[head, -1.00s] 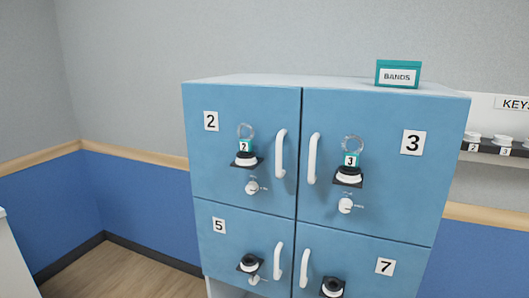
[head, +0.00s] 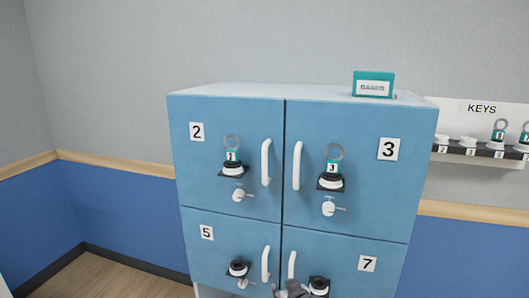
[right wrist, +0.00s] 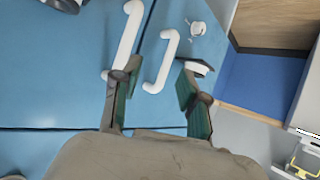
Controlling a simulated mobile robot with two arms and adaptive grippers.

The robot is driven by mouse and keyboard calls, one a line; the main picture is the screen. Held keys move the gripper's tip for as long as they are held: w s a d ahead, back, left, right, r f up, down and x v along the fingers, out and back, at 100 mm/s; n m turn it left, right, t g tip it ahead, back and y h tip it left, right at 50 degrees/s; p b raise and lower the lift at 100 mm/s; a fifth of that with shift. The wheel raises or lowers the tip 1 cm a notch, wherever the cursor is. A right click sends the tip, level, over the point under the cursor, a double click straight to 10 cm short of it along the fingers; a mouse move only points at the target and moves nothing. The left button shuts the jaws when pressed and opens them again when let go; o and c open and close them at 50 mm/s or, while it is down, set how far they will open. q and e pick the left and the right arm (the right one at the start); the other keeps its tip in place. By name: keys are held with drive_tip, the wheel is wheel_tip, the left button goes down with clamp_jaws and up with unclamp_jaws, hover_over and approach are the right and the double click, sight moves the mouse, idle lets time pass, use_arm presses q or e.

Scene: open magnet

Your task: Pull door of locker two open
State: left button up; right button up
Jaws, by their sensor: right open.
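Locker two's blue door (head: 205,170) is the upper left door of the cabinet and looks shut. Its white upright handle (head: 266,162) is at its right edge. A key with a ring and teal tag (head: 232,156) sits at the black and white holder above a white knob (head: 239,195). My right gripper (head: 293,290) just enters at the bottom, low before the lower doors. In the upside-down right wrist view its fingers (right wrist: 158,82) are open, with locker five's handle (right wrist: 162,60) appearing between them; no grip shows. My left gripper is out of view.
Locker three's handle (head: 297,165) stands close beside locker two's handle. Locker five (head: 205,255) and locker seven (head: 385,240) are below, with handles sticking out. A teal BANDS box (head: 373,84) stands on top. A KEYS rack (head: 480,150) is at right.

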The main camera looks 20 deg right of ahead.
wheel_tip(320, 180, up, 20)
drive_tip(key=w+a+t, duration=0.1)
drive_tip(key=w+t, duration=0.2)
drive_tip(key=t+p, duration=0.2)
drive_tip(key=t, duration=0.1)
approach(266, 156)
drive_tip(key=shift+m, duration=0.3)
drive_tip(key=w+p, duration=0.3)
drive_tip(key=w, duration=0.8)
drive_tip(key=shift+s, duration=0.1)
clamp_jaws()
